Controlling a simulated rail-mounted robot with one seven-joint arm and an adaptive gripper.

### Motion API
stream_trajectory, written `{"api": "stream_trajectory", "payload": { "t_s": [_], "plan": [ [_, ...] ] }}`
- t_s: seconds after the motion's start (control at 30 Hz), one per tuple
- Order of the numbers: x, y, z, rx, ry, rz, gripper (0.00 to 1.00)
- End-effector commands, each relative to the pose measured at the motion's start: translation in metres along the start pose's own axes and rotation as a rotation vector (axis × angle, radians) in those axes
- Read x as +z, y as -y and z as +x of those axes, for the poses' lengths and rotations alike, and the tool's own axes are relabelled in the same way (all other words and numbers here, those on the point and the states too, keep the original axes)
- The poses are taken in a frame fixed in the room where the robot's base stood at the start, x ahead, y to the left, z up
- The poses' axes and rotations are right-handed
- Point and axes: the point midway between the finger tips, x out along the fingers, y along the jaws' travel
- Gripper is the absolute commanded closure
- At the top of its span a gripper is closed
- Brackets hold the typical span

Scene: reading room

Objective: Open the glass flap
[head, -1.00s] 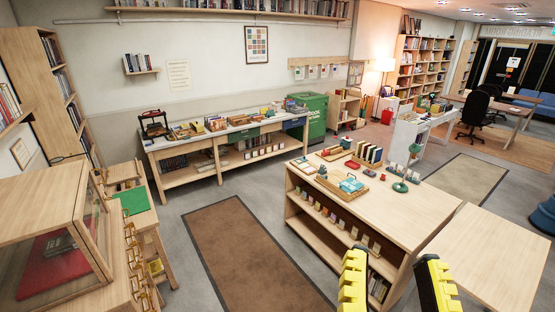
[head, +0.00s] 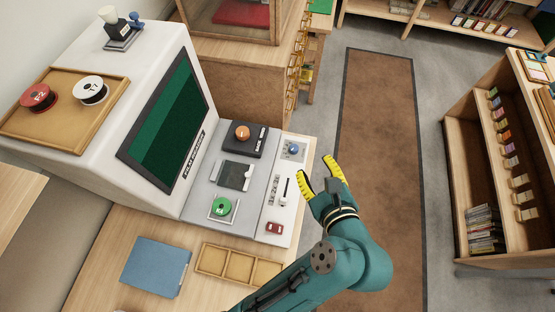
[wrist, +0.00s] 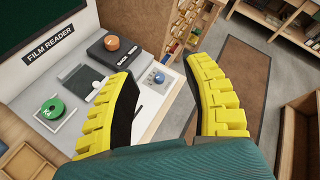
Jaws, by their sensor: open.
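The film reader (head: 150,70) stands on a wooden desk, with a dark green screen and a grey control deck. My gripper (head: 317,168), with yellow ribbed fingers, is open and empty just right of the deck. In the wrist view my fingers (wrist: 164,70) are spread wide, apart from the plate.
A glass-fronted wooden case (head: 285,20) stands behind. A blue folder (head: 156,267) and a wooden tray (head: 240,267) lie in front.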

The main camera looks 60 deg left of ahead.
Motion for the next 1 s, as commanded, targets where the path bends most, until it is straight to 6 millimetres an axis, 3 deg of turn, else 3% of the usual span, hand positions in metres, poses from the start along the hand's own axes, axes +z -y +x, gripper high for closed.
{"api": "stream_trajectory", "payload": {
  "t_s": [0.03,0.1,0.2,0.3,0.43,0.63,1.0],
  "plan": [
    [-0.044,-0.047,0.032,0.080,0.034,0.095,0.50],
    [-0.073,-0.093,0.056,0.174,0.076,0.187,0.50],
    [-0.111,-0.145,0.083,0.252,0.111,0.257,0.50],
    [-0.139,-0.177,0.097,0.283,0.107,0.291,0.50],
    [-0.153,-0.196,0.105,0.300,0.103,0.306,0.50],
    [-0.148,-0.199,0.119,0.304,0.105,0.302,0.50],
    [-0.137,-0.224,0.203,0.304,0.104,0.299,0.50]
  ]
}}
